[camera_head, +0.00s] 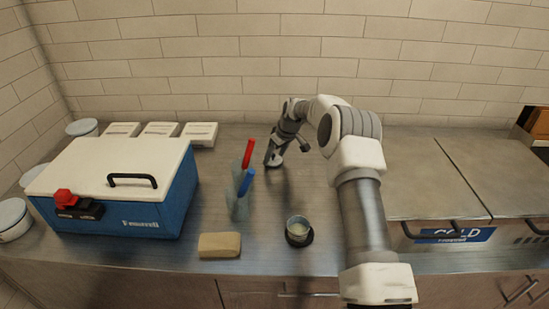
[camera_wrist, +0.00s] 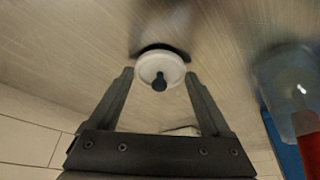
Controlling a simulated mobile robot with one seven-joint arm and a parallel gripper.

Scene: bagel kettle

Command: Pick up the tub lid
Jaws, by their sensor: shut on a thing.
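The tub lid (camera_wrist: 148,65) is a small round white disc with a dark knob. In the wrist view it sits between the fingertips of my gripper (camera_wrist: 160,76), which touch its two sides. My gripper is shut on it. In the head view my gripper (camera_head: 273,160) is low over the back middle of the counter, and the lid is too small and covered to make out clearly. A dark shadow lies just beyond the lid in the wrist view. I cannot tell how far the lid is above the counter.
A clear holder (camera_head: 239,196) with red and blue handles stands close left of my gripper. A small cup (camera_head: 298,226) stands on a dark base in front. A tan block (camera_head: 219,245), a blue cooler (camera_head: 155,215) and white boxes (camera_head: 200,133) are left. A cold unit (camera_head: 440,180) is right.

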